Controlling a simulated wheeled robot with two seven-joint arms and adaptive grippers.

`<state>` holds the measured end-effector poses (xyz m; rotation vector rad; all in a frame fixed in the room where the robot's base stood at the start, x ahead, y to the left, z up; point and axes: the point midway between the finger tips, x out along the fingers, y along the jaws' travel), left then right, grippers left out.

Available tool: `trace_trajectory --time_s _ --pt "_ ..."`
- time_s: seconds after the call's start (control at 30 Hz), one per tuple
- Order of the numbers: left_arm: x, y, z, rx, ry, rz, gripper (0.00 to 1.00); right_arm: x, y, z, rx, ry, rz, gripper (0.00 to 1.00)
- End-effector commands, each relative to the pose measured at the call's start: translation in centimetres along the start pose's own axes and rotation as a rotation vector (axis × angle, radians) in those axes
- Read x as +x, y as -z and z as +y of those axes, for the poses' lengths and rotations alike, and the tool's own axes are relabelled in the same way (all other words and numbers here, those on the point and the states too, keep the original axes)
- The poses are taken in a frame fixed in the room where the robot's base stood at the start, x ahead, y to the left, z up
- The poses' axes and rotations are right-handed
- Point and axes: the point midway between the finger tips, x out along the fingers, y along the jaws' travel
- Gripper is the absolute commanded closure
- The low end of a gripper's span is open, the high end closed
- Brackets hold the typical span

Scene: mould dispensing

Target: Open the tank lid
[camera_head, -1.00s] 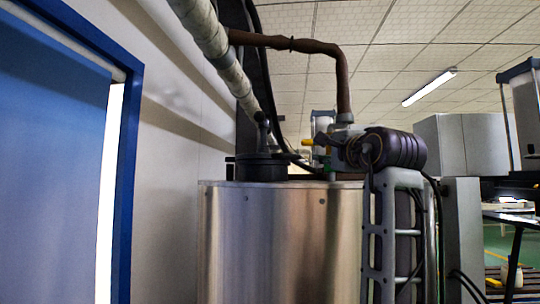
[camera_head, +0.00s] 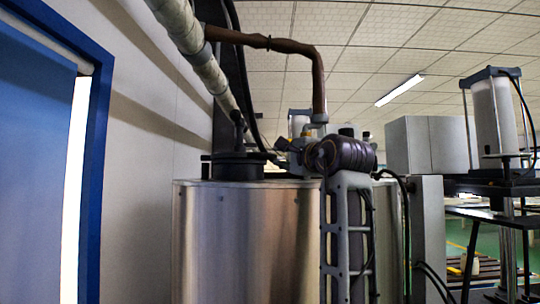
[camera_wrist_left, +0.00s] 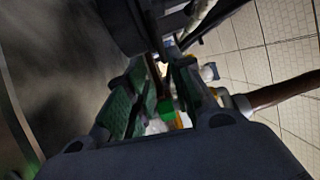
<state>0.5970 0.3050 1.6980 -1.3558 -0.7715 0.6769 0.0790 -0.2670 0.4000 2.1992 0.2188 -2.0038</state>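The stainless steel tank (camera_head: 245,240) stands in the middle of the head view. Its round black lid (camera_head: 238,167) sits flat on top, with an upright dark handle (camera_head: 237,124). A dark rounded part (camera_wrist_left: 120,25), possibly the lid, lies just beyond the tips; contact cannot be told. Nothing is clearly held. My right gripper is not in view.
A pale wrapped pipe (camera_head: 195,50) slants down behind the lid. A brown pipe (camera_head: 318,85) drops to fittings right of it. A blue door frame (camera_head: 100,120) is at left.

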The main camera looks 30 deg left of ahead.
Motion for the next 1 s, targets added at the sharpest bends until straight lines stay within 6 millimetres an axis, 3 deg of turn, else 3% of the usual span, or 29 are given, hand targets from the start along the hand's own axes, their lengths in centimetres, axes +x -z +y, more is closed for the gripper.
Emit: trace_trajectory --time_s 0.7,1.0 --pt "9.2 0.0 -0.3 0.000 0.000 0.000 0.77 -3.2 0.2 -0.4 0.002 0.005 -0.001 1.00" --pt "11.1 0.0 -0.1 0.000 0.001 0.000 0.77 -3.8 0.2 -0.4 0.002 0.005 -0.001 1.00"
